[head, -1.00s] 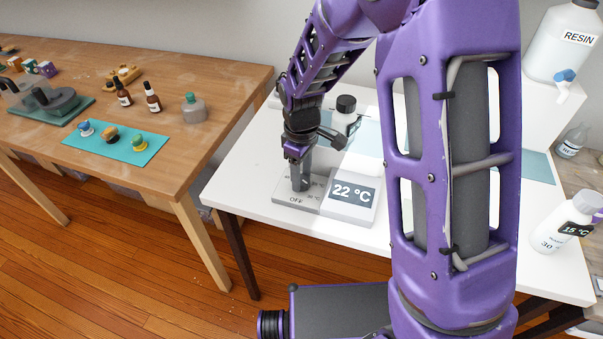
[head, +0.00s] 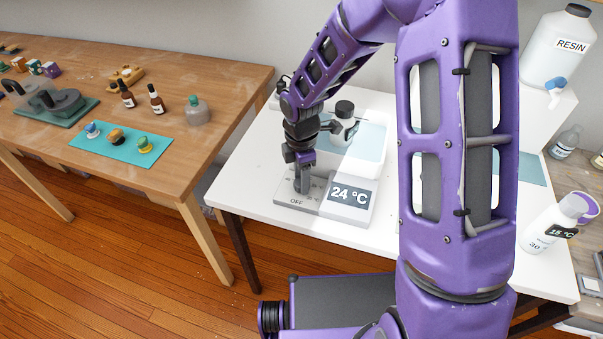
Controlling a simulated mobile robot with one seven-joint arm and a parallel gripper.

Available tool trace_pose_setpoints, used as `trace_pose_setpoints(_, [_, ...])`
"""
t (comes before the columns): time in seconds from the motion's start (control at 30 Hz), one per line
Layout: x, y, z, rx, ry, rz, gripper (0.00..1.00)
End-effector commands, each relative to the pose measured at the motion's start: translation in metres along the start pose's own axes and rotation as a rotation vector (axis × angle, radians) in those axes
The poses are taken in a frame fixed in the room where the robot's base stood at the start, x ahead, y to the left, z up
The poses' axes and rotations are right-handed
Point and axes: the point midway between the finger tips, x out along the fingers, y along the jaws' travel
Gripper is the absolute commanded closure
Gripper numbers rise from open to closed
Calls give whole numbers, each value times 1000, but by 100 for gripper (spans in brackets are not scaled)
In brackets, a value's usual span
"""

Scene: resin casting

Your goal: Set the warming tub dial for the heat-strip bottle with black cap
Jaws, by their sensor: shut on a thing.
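The warming tub (head: 371,160) stands on the white table, with pale blue water in it. Its front control panel (head: 283,201) is marked OFF, and its display (head: 347,195) reads 24 °C. My gripper (head: 302,187) points down and is shut on the dial, which it mostly hides. A bottle with a black cap (head: 344,109) stands in the tub, partly hidden by my gripper's wrist; no strip reading on it can be made out. Another white bottle (head: 545,228) with a 15 °C strip stands at the right of the table, tilted in the picture.
A large RESIN jug (head: 560,50) with a blue tap stands at the back right. The wooden bench (head: 190,95) at left holds small bottles, a teal mat (head: 87,147) and other items. My arm covers the table's middle right.

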Motion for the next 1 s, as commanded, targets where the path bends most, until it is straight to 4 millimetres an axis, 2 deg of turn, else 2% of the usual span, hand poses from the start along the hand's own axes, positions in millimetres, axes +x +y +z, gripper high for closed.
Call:
trace_pose_setpoints(0.3, [-1,0,0,-91,0,2,100])
trace_pose_setpoints(0.77, [0,1,0,-102,0,2,100])
trace_pose_setpoints(0.8, [0,1,0,-102,0,2,46])
trace_pose_setpoints(0.93, [0,0,0,-102,0,1,23])
trace_pose_setpoints(1.0, [0,0,0,-102,0,1,22])
